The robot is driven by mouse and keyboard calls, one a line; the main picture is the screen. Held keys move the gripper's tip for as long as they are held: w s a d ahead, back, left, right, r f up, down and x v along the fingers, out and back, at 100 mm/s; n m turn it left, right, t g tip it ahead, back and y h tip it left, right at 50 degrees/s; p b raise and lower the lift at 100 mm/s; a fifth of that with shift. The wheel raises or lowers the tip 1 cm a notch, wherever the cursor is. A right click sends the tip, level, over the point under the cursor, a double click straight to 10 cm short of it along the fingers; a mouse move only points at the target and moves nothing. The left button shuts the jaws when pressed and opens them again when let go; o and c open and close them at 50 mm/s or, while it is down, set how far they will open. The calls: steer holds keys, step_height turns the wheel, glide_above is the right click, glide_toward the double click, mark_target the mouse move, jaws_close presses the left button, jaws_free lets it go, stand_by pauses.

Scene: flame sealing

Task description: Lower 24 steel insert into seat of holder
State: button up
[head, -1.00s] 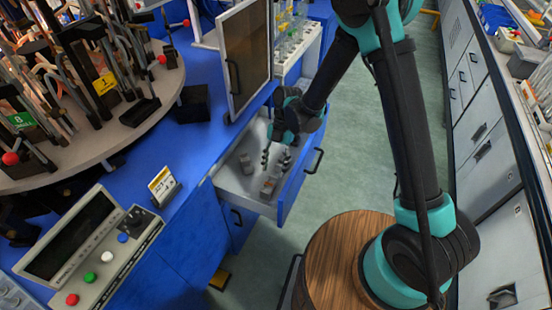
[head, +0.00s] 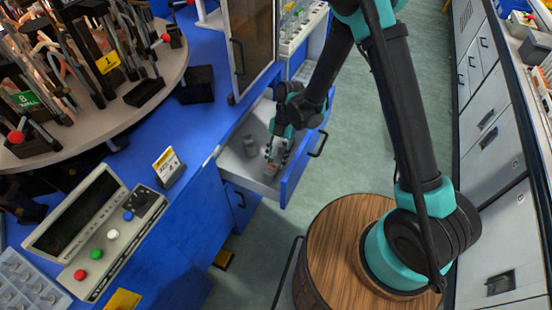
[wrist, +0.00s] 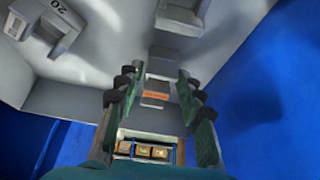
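My gripper (head: 277,152) points down into an open drawer (head: 232,163). In the wrist view its two dark fingers (wrist: 157,92) stand apart, with a visible gap on each side of a small grey piece with an orange label (wrist: 155,96). The label is too small to read. In the head view a small grey block (head: 271,169) lies just below the fingertips; I cannot tell contact. Another grey block (head: 250,146) stands to its left in the drawer. A grey part marked 20 (wrist: 40,22) shows in the wrist view. I cannot identify insert 24 or its holder seat.
The drawer's blue front (head: 299,172) is close on the right of my gripper. A cabinet door (head: 252,45) stands above the drawer. A round rack table (head: 150,110), a label stand (head: 168,167) and a control panel (head: 100,235) are to the left. Green floor lies right.

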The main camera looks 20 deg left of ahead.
jaws_close()
step_height(320, 180, up, 10)
stand_by(1.1)
